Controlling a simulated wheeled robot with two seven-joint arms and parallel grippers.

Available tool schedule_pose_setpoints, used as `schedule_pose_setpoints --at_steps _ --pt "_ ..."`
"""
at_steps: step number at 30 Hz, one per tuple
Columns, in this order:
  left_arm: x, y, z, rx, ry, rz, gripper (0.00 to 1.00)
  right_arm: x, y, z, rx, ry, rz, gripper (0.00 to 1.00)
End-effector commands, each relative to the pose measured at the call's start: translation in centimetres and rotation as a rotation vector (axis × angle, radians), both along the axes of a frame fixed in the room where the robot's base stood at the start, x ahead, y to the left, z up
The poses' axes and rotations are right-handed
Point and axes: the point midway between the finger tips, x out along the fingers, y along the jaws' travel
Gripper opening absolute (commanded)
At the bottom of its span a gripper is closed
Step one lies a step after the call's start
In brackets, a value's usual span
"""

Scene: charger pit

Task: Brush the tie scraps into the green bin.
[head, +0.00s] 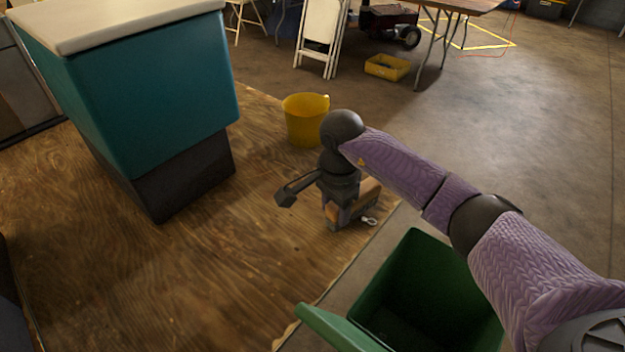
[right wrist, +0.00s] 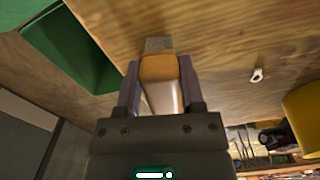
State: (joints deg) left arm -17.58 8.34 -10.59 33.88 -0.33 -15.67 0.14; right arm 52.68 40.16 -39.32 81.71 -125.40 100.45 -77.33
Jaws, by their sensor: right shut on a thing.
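My right gripper (head: 343,214) points down low over the plywood floor. It is shut on a brush (right wrist: 160,78) with a tan wooden body and a greyish end; its tan side also shows in the head view (head: 369,191). A small whitish looped scrap (head: 370,221) lies on the plywood just right of the gripper, apart from it; it also shows in the right wrist view (right wrist: 257,75). The open green bin (head: 414,258) stands beyond the plywood edge, below and right of the gripper. The part of its inside that shows looks empty. My left gripper is out of view.
A yellow bucket (head: 306,122) stands on the plywood (head: 230,245) behind the gripper. A teal cabinet (head: 150,95) with a pale top is at the left. A yellow tray (head: 387,67), folding chair (head: 320,35) and table (head: 455,5) are farther back. The plywood in front is clear.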

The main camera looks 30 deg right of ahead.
Motion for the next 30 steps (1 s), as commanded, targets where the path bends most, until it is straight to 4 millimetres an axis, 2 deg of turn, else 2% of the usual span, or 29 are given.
schedule_pose_setpoints --at_steps 1,12,15,18,21,25,30 --pt "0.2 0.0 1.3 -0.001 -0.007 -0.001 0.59 -0.9 -0.5 0.8 -0.003 -0.001 0.001 0.00" --pt "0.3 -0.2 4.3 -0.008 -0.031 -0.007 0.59 -7.1 -4.5 0.3 -0.004 0.002 0.001 0.00" --pt "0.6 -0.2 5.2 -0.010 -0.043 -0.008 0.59 -8.5 -5.3 0.7 -0.003 0.000 0.002 0.00" --pt "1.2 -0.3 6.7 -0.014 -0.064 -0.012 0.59 -8.2 -5.1 3.1 0.000 -0.005 0.001 0.00" --pt "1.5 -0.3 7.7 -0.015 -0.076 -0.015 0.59 -8.2 -5.1 4.5 0.000 -0.003 0.001 0.00" --pt "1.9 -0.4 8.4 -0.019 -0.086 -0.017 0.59 -8.2 -5.1 5.5 0.000 -0.002 0.001 0.00" --pt "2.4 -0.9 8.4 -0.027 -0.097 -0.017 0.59 -8.2 -5.1 5.9 0.000 0.000 0.001 0.00"
